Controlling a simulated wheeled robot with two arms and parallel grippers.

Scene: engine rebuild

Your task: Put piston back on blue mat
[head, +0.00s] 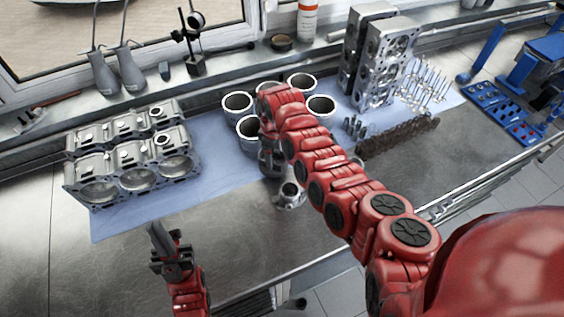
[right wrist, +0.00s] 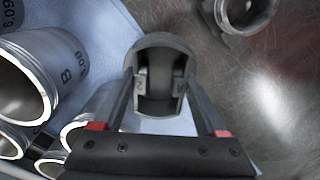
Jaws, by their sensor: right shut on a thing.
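My right gripper (right wrist: 160,92) is shut on a dark grey piston (right wrist: 160,50), whose hollow underside faces the right wrist camera. In the head view the right gripper (head: 270,162) is over the front edge of the blue mat (head: 225,165), partly hidden by my arm. The mat also shows beside the piston in the right wrist view (right wrist: 115,40). I cannot tell whether the piston touches the mat. My left gripper (head: 172,250) is empty above the bare metal bench; its finger opening is unclear.
Several cylinder liners (head: 237,103) stand on the mat beside the right gripper. An engine block part (head: 130,160) lies at left. Cylinder heads (head: 380,60) and a crankshaft (head: 400,135) are at right.

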